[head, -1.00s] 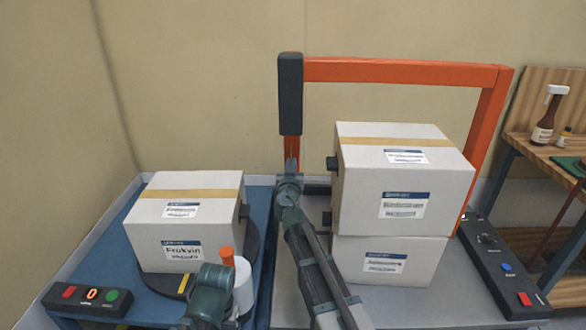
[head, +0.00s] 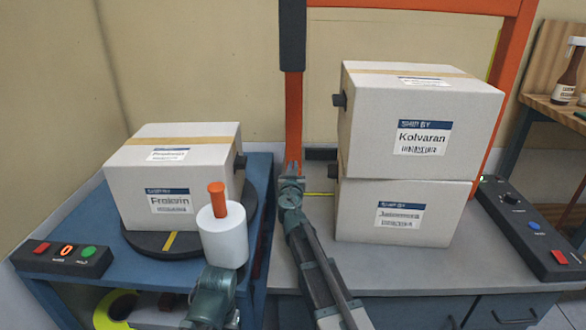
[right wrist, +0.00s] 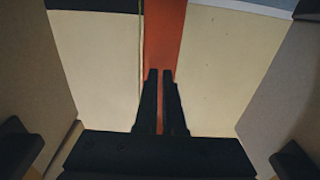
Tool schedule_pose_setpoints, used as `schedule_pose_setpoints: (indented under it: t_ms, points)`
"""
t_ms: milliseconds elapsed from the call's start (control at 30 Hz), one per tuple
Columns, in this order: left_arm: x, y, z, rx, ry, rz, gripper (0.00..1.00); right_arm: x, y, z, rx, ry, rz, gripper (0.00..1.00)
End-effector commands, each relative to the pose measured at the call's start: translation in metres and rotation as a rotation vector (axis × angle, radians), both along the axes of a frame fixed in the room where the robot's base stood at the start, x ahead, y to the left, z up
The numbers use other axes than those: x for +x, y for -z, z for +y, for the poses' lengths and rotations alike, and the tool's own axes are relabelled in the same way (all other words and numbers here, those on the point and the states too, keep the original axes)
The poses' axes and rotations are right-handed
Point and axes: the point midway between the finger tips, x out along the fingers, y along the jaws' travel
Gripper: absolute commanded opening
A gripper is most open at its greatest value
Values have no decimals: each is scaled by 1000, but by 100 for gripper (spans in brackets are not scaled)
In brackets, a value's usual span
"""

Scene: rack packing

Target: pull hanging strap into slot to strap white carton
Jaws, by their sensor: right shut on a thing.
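Two white cartons stand stacked on the grey table inside the orange arch: the upper carton (head: 420,115) and the lower carton (head: 400,213). My right gripper (head: 291,172) is left of the stack, by the arch's left post, about level with the seam between cartons. It is shut on the strap, a thin yellow band (head: 321,193) that shows between the gripper and the lower carton. In the right wrist view the fingers (right wrist: 160,90) are nearly together before the orange post. The held strap end is too small to make out. Only a link of my left arm shows; its gripper is hidden.
Another white carton (head: 172,178) sits on a dark turntable (head: 160,245) on the blue table, with a white roll with an orange handle (head: 222,235) in front. Button boxes stand left (head: 62,258) and right (head: 525,228). The orange arch (head: 430,5) surrounds the stack.

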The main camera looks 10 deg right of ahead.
Motion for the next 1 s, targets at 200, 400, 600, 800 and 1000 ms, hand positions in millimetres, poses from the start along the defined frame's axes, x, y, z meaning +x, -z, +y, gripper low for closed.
schedule_pose_setpoints:
  t_ms: [200,400,600,800,1000]
  points:
    - [0,-1,0,0,0,0,81,0,-1,0,0,0,0,0]
    - [0,-1,0,0,0,0,81,0,-1,0,0,0,0,28]
    - [0,-1,0,0,0,0,81,0,-1,0,0,0,0,36]
    - [0,-1,0,0,0,0,81,-2,-1,0,0,0,0,36]
    - [0,0,0,0,0,0,81,-16,-1,4,0,0,0,36]
